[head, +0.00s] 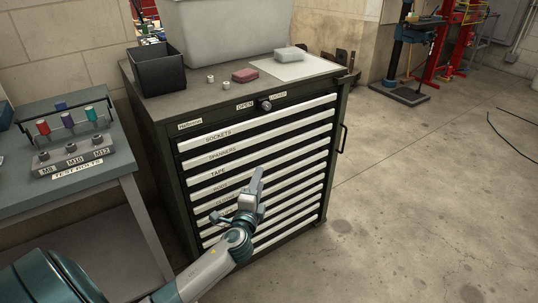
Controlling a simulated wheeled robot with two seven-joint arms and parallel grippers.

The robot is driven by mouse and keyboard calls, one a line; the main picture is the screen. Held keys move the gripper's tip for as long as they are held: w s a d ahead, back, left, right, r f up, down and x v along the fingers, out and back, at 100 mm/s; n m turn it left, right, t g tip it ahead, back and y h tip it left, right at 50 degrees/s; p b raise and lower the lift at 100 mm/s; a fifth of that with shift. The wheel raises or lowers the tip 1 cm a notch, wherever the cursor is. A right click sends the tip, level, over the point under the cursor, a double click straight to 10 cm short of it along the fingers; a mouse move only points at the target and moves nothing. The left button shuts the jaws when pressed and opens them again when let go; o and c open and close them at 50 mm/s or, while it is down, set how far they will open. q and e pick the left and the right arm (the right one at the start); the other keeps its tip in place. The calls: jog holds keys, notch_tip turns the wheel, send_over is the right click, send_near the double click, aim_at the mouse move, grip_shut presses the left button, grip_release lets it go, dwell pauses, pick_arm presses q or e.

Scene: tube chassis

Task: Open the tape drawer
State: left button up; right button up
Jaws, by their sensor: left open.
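The dark drawer cabinet (160,128) has a stack of drawers with pale label strips, all flush and shut. The tape drawer (240,165) is third from the top, below sockets and spanners. A dark lock knob (265,105) sits above the drawers between the words "OPEN" and "LOCKED"; which way it is turned is too small to tell. My left gripper (257,178) is in front of the drawer fronts, just below the tape strip, open with nothing visible in it. It hides parts of the lower drawers. Contact with the cabinet cannot be told. My right gripper is out of view.
A black bin (158,70), a large grey tub (225,35), a red block (245,75) and a grey block (290,54) stand on the cabinet. A test bolt bench (60,185) stands close on the left. The floor (420,200) in front and right is clear.

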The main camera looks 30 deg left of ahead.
pick_arm(q)
jog(key=shift+w, duration=0.1)
send_near(269, 152)
jog(key=x, duration=1)
jog(key=shift+b, duration=0.4)
jog(key=shift+w+a, duration=0.25)
jog(key=shift+w, duration=0.1)
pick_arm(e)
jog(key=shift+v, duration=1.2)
pick_arm(q)
jog(key=shift+c, duration=0.3)
grip_shut()
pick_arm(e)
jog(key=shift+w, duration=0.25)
